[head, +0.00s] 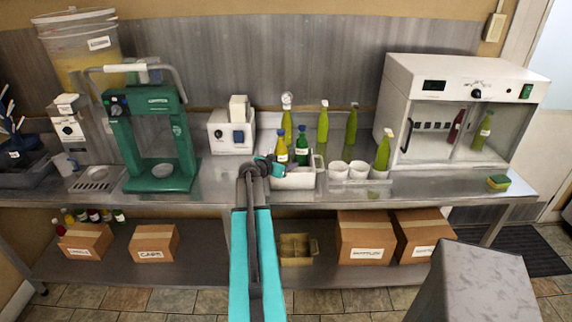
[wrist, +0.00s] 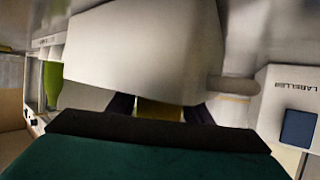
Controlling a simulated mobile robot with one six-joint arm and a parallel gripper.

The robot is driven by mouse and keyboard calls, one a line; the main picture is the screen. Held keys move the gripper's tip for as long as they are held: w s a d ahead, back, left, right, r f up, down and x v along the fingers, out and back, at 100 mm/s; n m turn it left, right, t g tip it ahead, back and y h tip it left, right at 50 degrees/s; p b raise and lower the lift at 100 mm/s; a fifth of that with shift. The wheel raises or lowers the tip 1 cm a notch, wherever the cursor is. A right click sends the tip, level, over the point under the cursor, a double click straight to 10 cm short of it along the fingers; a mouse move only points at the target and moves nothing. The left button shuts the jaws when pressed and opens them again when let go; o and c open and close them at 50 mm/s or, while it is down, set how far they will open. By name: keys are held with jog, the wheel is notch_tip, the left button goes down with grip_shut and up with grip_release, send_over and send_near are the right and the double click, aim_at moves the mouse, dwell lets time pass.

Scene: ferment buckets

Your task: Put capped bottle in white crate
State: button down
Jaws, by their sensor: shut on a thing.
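The white crate (head: 297,181) stands on the steel counter just right of my gripper (head: 273,166). A yellow bottle (head: 281,148) with a blue cap rises upright at its left side. My gripper is shut on this bottle, low on its body. The wrist view shows a yellow patch of it (wrist: 160,109) between the dark fingers, with the white crate (wrist: 140,50) close beyond.
The white labeller (head: 231,131) stands left of the crate. White cups (head: 348,170) and tall green bottles (head: 351,125) are to its right and behind. A white cabinet (head: 460,110) fills the right. A green press (head: 150,135) stands at left. The counter's right front is clear except a sponge (head: 498,182).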

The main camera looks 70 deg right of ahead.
aim_at(281, 155)
jog(key=shift+a+f+b, duration=0.1)
jog(key=shift+f+b, duration=0.25)
jog(key=shift+b, duration=0.2)
jog(key=c, duration=1.2)
grip_release()
jog(key=shift+a+f, duration=0.1)
jog(key=shift+w+r+p, duration=0.1)
jog(key=shift+r+p, duration=0.2)
jog(key=shift+p, duration=0.35)
jog(key=shift+r+p, duration=0.45)
jog(key=shift+p, duration=0.3)
jog(key=shift+a+b, duration=0.2)
jog(key=shift+b, duration=0.2)
jog(key=shift+r+b+v, duration=0.15)
jog(key=shift+b+v, duration=1.05)
jog(key=shift+v, duration=1.65)
jog(key=shift+r+b+v, duration=0.1)
jog(key=shift+b+v, duration=1.05)
jog(key=shift+v, duration=1.65)
jog(key=shift+d, duration=0.1)
